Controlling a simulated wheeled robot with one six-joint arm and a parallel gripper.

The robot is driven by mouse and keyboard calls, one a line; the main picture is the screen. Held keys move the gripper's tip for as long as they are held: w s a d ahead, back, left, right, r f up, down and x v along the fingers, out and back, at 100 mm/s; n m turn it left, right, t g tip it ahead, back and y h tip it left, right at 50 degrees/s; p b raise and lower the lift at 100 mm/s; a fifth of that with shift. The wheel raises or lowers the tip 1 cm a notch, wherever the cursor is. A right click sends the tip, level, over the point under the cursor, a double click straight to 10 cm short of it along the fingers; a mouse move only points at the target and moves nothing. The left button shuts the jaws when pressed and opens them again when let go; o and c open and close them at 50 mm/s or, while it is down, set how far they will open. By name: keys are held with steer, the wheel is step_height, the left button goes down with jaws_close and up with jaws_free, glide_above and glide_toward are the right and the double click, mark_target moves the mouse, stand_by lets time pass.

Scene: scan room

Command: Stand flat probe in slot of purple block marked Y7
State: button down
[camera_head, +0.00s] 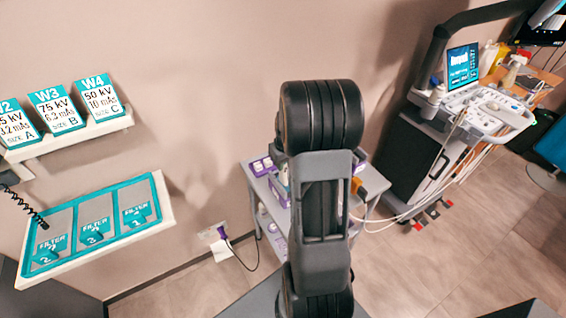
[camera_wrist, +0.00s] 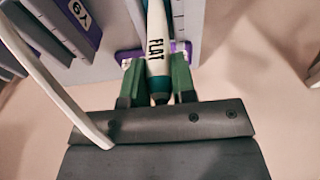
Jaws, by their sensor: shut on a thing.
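My gripper (camera_wrist: 158,68) is shut on the flat probe (camera_wrist: 156,45), a white probe with a dark teal end, marked FLAT, in the wrist view. Its far end runs out of the top of the picture. A purple-edged block (camera_wrist: 130,54) shows behind the probe, on both sides of it. Its mark is hidden, and I cannot tell whether the probe touches it. Another purple block (camera_wrist: 88,32) with an upside-down label, perhaps Y9, is at upper left. In the head view my arm hides the gripper and probe.
A grey cart (camera_head: 272,197) carrying purple-and-white items stands behind my arm. A white cable (camera_wrist: 45,75) curves across the wrist view's left side. An ultrasound machine (camera_head: 470,115) with trailing cables stands right. Wall shelves with teal cards (camera_head: 70,138) and a filter tray (camera_head: 160,222) are left.

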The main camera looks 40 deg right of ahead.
steer(key=shift+f+b, duration=0.3)
steer(key=shift+f, duration=0.05)
stand_by(0.4)
steer(key=c, duration=0.8)
jaws_free()
steer(key=shift+c, duration=0.2)
step_height(320, 180, up, 14)
steer(key=s, duration=0.2)
steer(key=shift+f, duration=0.15)
steer(key=s+a+n+t, duration=0.1)
steer(key=s+a, duration=0.4)
steer(key=a, duration=0.5)
steer(key=s+a+t, duration=0.1)
steer(key=s+a, duration=0.4)
steer(key=a, duration=0.6)
steer(key=shift+s+f+n, duration=0.2)
steer(key=shift+n, duration=0.2)
steer(key=shift+c, duration=0.5)
